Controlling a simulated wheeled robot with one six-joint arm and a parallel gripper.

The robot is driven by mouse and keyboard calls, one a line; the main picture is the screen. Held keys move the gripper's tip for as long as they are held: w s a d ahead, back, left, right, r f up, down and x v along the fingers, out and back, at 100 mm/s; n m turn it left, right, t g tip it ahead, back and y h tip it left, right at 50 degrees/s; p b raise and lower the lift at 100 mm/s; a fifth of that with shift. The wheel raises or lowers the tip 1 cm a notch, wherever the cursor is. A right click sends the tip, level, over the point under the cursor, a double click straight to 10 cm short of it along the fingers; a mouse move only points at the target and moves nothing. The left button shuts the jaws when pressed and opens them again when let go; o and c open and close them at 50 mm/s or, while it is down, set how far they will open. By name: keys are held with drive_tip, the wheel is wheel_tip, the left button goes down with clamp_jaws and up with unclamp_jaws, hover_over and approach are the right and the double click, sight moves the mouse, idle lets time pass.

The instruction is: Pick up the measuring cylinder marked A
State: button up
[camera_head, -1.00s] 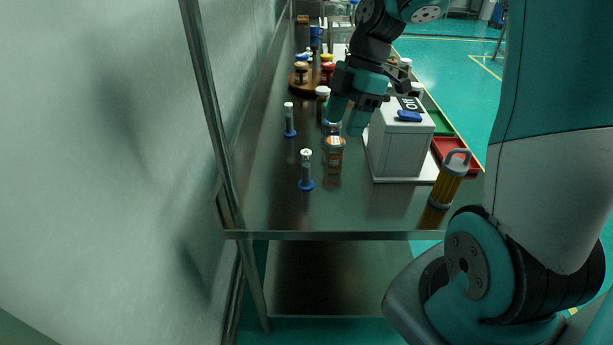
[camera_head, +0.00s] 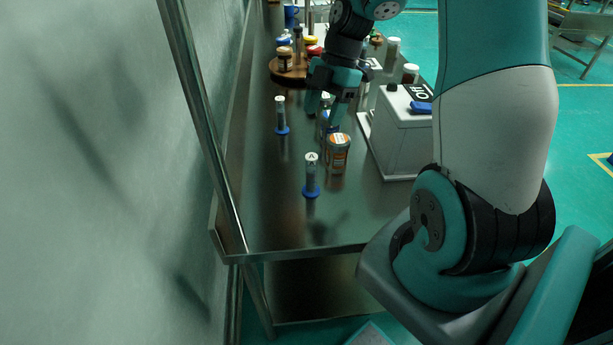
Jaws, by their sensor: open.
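A measuring cylinder marked A (camera_head: 311,176) stands upright near the front of the steel table, with a blue base and a white top bearing the letter. A second, similar cylinder (camera_head: 281,115) stands upright farther back and to the left; I cannot read a mark on it. My gripper (camera_head: 328,114) is open, pointing down over the table behind the cylinder marked A and apart from it. A blue-and-white item partly shows beneath my gripper, mostly hidden by it.
An orange-labelled jar (camera_head: 337,154) stands close behind and right of the marked cylinder. A white box with an OFF sign (camera_head: 404,135) stands to the right. A round wooden rack (camera_head: 287,72) with jars is at the back. The steel table (camera_head: 262,210) is bare at its front left.

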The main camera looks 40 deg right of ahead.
sight(312, 154)
drive_tip(key=x, duration=0.8)
drive_tip(key=shift+s+d+f, duration=0.1)
drive_tip(key=shift+f, duration=0.25)
drive_tip(key=x, duration=0.3)
drive_tip(key=p+x, duration=0.1)
drive_tip(key=x, duration=0.1)
drive_tip(key=shift+s+f, duration=0.1)
drive_tip(key=shift+s, duration=0.2)
drive_tip(key=c, duration=1)
